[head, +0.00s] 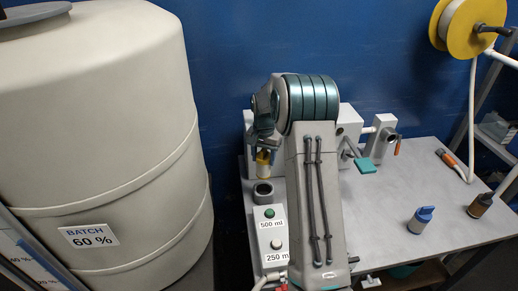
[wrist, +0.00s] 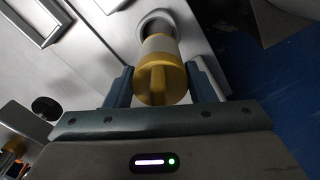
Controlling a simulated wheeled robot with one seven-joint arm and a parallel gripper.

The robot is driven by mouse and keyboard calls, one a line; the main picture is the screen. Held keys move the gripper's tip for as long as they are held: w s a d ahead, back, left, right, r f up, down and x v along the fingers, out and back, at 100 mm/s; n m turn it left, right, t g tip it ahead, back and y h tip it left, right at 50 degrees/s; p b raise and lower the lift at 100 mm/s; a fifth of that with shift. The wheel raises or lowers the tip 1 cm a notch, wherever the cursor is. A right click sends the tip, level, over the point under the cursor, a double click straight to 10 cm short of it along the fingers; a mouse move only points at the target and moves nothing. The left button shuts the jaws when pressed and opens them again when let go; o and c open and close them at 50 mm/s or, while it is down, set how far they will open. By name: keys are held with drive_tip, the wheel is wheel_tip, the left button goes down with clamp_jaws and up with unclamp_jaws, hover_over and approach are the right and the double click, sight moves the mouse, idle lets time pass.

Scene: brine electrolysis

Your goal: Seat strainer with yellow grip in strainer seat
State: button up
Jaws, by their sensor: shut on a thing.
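My gripper (wrist: 158,88) is shut on the strainer by its yellow grip (wrist: 160,82), with one blue-grey finger on each side. In the head view the strainer (head: 263,157) hangs roughly upright, partly hidden by my arm. The strainer seat seems to be the grey round socket (head: 263,189) with a dark opening, just below it. In the wrist view a pale ring (wrist: 146,24) surrounds the strainer's far end; whether the tip is inside cannot be told there. The head view suggests a small gap.
A control box (head: 271,236) with buttons and "500 ml" label stands in front of the socket. A large tank (head: 95,140) is at left.

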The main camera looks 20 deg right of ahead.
sight(264, 169)
drive_tip(key=shift+s+d+r, duration=0.1)
drive_tip(key=shift+s+d, duration=0.05)
drive_tip(key=shift+s, duration=0.05)
drive_tip(key=shift+f+b, duration=0.35)
drive_tip(key=shift+f, duration=0.05)
drive_tip(key=shift+f+b, duration=1.6)
drive_tip(key=shift+f, duration=0.85)
drive_tip(key=shift+f+b, duration=1.85)
drive_tip(key=shift+f, duration=0.6)
idle(2.5)
